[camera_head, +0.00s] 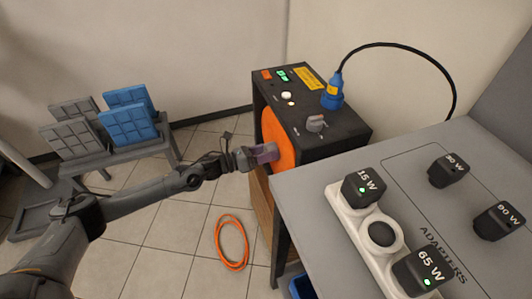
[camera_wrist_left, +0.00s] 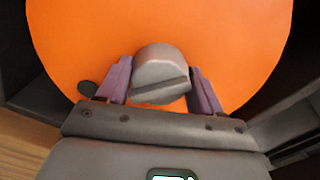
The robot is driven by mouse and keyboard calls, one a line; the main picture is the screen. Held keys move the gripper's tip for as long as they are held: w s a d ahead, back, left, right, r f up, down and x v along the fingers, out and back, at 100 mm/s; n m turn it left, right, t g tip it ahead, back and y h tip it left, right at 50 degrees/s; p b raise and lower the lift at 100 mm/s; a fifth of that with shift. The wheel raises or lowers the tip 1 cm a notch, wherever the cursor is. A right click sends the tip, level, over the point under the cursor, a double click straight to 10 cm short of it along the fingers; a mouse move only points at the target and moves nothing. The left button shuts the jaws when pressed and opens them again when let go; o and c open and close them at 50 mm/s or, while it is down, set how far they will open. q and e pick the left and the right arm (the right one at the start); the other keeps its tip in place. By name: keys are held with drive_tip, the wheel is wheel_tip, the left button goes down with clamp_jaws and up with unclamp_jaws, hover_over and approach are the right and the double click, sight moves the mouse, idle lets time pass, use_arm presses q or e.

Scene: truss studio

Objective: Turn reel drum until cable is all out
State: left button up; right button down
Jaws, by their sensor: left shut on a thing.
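The orange reel drum (camera_head: 277,140) sits in the side of a black box (camera_head: 318,112), partly hidden by the box and the table. It fills much of the left wrist view (camera_wrist_left: 90,40), with a dark round hole at its lower left. A grey knob (camera_wrist_left: 160,75) stands out from the drum. My left gripper (camera_head: 266,153) is at the drum's face, its purple fingers (camera_wrist_left: 160,85) on both sides of the knob and shut on it. An orange cable (camera_head: 231,243) lies in a loop on the floor below. My right gripper is not in view.
A grey table (camera_head: 310,186) on the right holds a white power strip (camera_head: 350,215) and several black adapters (camera_head: 448,170). A blue plug (camera_head: 333,92) with a black cable stands on the box. A rack with grey and blue panels (camera_head: 130,118) is at left.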

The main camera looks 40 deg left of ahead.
use_arm(q)
drive_tip(key=m, duration=0.4)
drive_tip(key=shift+f+m, duration=0.1)
drive_tip(key=shift+m, duration=0.3)
idle(0.4)
drive_tip(key=o, duration=1.5)
drive_tip(key=shift+d, duration=0.1)
drive_tip(key=shift+s+a, duration=0.3)
drive_tip(key=shift+s, duration=0.05)
drive_tip(key=p+v, duration=0.4)
drive_tip(key=v, duration=0.6)
